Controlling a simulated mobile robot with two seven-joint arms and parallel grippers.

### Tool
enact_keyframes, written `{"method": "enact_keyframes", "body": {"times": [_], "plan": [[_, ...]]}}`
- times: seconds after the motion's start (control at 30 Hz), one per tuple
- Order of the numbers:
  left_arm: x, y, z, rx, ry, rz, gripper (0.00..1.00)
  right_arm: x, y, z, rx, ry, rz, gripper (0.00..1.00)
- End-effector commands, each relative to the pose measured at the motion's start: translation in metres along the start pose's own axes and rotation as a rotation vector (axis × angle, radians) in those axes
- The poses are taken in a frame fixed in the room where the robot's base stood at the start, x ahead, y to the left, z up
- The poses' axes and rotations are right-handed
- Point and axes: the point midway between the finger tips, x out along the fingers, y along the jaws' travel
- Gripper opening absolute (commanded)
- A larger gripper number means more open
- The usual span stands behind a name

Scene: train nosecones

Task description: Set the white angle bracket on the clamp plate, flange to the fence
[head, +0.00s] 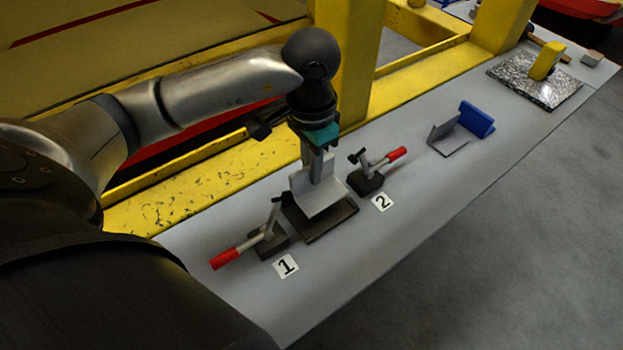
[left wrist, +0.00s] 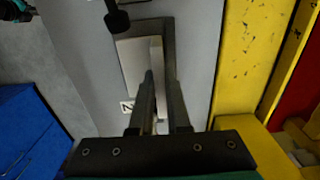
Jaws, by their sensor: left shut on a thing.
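The white angle bracket (head: 320,202) is in my left gripper (head: 321,172), which is shut on its upright flange. Its flat leg lies over the dark clamp plate (head: 331,226); I cannot tell whether it touches. The upright flange stands on the side toward the yellow frame. In the left wrist view the bracket (left wrist: 135,65) shows between my fingers, with the dark plate edge (left wrist: 152,26) beyond it. The fence is mostly hidden by the bracket and fingers. My right gripper is not in view.
Red-handled clamp 1 (head: 262,241) and clamp 2 (head: 371,178) flank the plate. A grey angle piece (head: 453,141) and a blue block (head: 477,119) stand farther right. Yellow frame posts (head: 346,70) rise behind.

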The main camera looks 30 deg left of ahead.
Motion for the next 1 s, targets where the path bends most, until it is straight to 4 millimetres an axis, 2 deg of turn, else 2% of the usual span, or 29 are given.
{"method": "enact_keyframes", "body": {"times": [0.1,0.23,0.67,0.7,0.93,1.0], "plan": [[0.021,0.001,0.001,-0.001,-0.004,0.002,0.00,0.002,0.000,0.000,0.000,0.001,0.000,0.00],[0.035,0.000,0.001,0.000,-0.003,0.001,0.00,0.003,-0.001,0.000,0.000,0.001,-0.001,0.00],[0.041,0.000,0.000,0.000,0.000,-0.001,0.00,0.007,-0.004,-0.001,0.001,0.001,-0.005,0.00],[0.040,0.000,0.000,0.000,-0.001,-0.001,0.17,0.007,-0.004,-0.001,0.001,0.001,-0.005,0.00],[0.040,0.000,0.001,0.000,-0.001,0.000,0.43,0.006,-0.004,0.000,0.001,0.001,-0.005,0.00],[0.040,0.000,0.001,0.000,-0.002,0.000,0.45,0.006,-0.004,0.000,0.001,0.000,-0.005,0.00]]}}
